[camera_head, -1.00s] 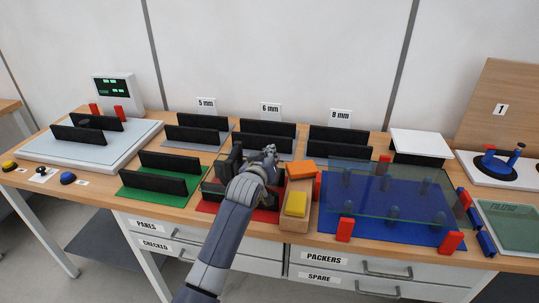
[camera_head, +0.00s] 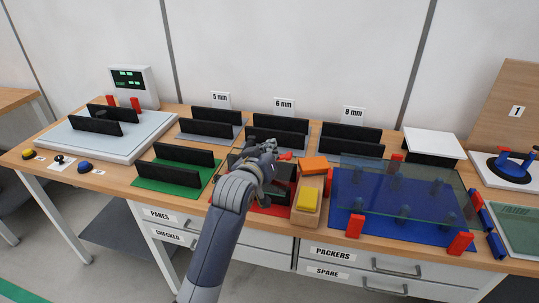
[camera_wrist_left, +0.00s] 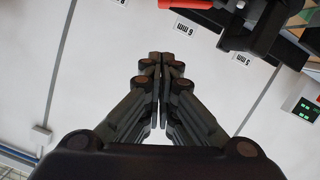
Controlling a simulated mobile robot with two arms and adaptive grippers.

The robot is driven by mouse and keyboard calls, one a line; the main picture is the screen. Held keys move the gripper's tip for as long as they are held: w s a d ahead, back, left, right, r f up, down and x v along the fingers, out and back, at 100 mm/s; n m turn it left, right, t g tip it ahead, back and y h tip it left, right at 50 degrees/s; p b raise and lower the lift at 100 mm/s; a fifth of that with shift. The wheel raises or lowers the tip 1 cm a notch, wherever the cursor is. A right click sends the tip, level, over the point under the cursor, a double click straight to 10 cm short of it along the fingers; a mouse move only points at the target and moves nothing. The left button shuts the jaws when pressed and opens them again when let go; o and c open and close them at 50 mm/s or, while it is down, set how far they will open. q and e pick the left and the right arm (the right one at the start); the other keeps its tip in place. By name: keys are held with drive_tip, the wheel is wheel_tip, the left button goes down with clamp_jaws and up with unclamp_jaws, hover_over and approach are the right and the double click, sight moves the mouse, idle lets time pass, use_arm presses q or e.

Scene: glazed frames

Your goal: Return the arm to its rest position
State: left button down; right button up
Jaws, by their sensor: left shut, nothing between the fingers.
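My left gripper (camera_head: 268,148) is above the workbench, in front of the black racks and over the red mat (camera_head: 262,208). Its arm comes up from the bottom of the head view and hides part of the red mat and the black rack there. In the left wrist view the gripper fingers (camera_wrist_left: 160,62) are together with nothing between them. Behind them the wrist view shows the white wall and upside-down 6 mm and 5 mm labels. My right gripper is not in view.
A wooden block with a yellow piece (camera_head: 307,201) and an orange piece (camera_head: 309,165) sits right of the gripper. Beyond it a glass pane (camera_head: 400,190) lies over a blue mat (camera_head: 385,233) with red blocks. A green mat (camera_head: 150,184) with black rails is to the left.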

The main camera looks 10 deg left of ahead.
use_arm(q)
drive_tip(key=shift+s+a+r, duration=0.1)
drive_tip(key=shift+s, duration=0.5)
